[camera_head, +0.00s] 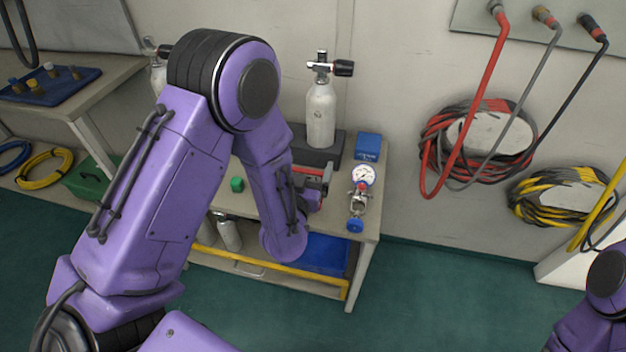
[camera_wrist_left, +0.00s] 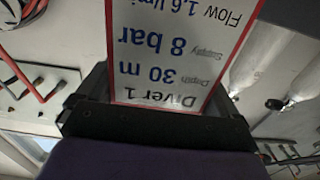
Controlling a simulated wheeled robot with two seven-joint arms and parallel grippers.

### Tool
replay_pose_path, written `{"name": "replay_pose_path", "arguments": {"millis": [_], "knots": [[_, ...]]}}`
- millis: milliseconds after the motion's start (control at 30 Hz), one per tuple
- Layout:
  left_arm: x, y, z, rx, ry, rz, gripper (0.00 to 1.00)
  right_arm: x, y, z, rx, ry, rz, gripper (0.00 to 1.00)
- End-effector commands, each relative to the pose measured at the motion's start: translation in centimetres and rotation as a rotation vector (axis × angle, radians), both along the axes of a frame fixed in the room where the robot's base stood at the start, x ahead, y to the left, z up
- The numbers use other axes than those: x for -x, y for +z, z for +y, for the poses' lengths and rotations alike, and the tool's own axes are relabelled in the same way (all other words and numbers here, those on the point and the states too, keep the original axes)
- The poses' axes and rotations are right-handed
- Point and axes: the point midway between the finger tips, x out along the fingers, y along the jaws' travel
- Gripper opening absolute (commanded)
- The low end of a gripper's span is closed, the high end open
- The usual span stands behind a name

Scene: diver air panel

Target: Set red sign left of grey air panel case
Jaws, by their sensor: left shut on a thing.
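My left gripper (camera_head: 316,182) is partly hidden by my purple left arm, above the workbench. It is shut on the red sign. In the head view only a thin red strip of the sign (camera_head: 307,170) shows. In the left wrist view the red-bordered white sign (camera_wrist_left: 178,45) fills the space between the dark fingers (camera_wrist_left: 155,105). Its text reads upside down there: Diver 1, depth 30 m, supply 8 bar. I cannot clearly make out the grey air panel case. My right gripper is out of view.
The workbench (camera_head: 368,215) carries a grey cylinder (camera_head: 321,115) on a dark block (camera_head: 298,152), a blue box (camera_head: 368,147), a gauge with fittings (camera_head: 363,178) and a green cap (camera_head: 237,184). Coiled hoses (camera_head: 440,150) hang right. A side table (camera_head: 95,88) stands left.

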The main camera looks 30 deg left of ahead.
Motion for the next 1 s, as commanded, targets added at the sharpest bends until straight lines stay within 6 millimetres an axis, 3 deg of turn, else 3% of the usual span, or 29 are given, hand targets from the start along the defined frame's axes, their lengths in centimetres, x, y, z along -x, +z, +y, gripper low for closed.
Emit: {"name": "replay_pose_path", "arguments": {"millis": [167, 567, 600, 867, 1000], "knots": [[0.0, -3.9, 0.6, 0.000, 0.007, 0.001, 0.40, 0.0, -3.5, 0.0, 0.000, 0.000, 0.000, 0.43], [0.0, -4.1, 0.5, -0.001, 0.007, 0.000, 0.40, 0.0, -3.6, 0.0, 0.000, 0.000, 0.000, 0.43], [0.0, -3.9, 0.6, 0.000, 0.007, 0.001, 1.00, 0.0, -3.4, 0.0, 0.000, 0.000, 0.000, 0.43], [0.0, -3.3, 0.6, 0.001, 0.007, 0.000, 1.00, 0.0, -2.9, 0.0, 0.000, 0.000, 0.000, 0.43], [2.2, -3.8, -0.1, -0.003, 0.003, 0.004, 1.00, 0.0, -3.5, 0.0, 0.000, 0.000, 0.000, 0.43]]}}
